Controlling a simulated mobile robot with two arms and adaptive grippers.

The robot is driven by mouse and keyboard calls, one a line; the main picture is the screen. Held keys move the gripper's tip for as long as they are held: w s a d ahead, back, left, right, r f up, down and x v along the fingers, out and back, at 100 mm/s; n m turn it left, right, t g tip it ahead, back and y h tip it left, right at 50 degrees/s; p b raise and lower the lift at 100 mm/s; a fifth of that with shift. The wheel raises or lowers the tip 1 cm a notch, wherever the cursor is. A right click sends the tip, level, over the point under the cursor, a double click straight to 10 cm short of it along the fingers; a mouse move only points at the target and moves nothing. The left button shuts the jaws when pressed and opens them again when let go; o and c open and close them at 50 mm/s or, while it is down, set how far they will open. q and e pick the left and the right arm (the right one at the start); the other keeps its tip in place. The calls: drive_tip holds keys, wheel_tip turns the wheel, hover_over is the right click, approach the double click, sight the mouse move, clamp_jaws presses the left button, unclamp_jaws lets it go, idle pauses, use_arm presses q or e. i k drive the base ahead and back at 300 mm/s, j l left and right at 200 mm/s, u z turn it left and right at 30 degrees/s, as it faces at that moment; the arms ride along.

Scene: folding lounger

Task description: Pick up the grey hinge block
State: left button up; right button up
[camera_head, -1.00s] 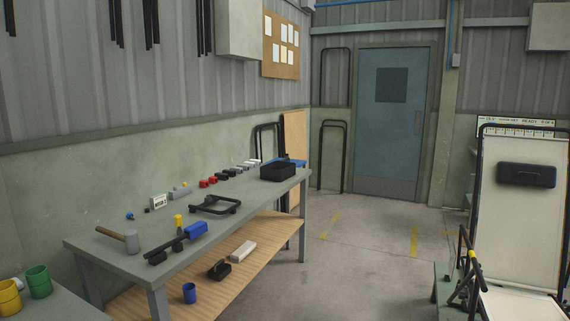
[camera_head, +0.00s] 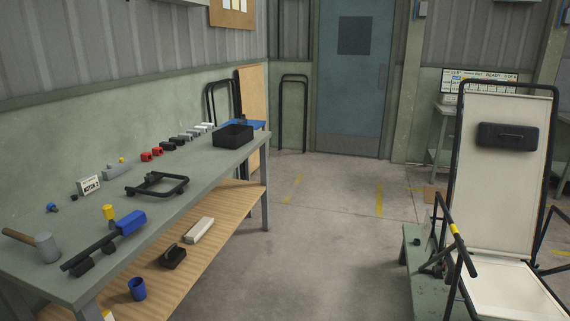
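A row of small blocks runs along the back of the workbench (camera_head: 214,178): red blocks (camera_head: 146,156) nearest, then black blocks (camera_head: 167,147), grey blocks (camera_head: 187,137) and whitish blocks (camera_head: 205,127) farthest. They are small, so I cannot make out hinge details. A separate grey piece (camera_head: 115,172) with a yellow knob lies nearer, beside a small white label card (camera_head: 89,184). Neither of my grippers is in view.
On the bench are a black tray (camera_head: 233,134), a black frame (camera_head: 157,185), a mallet (camera_head: 44,247) and a blue-handled tool (camera_head: 130,222). The lounger (camera_head: 503,180) stands at right. Open floor lies between bench and lounger.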

sight(240, 122)
drive_tip(key=i+j, duration=0.1)
drive_tip(key=i, duration=0.65)
drive_tip(key=i+j, duration=0.1)
drive_tip(key=i, duration=0.7)
drive_tip(key=i+j, duration=0.15)
drive_tip(key=i, duration=0.6)
drive_tip(key=i+z, duration=0.4)
drive_tip(key=i, duration=1.9)
drive_tip(key=i+u, duration=0.2)
drive_tip(key=i, duration=0.7)
drive_tip(key=i+l+u, duration=0.2)
drive_tip(key=i, duration=0.75)
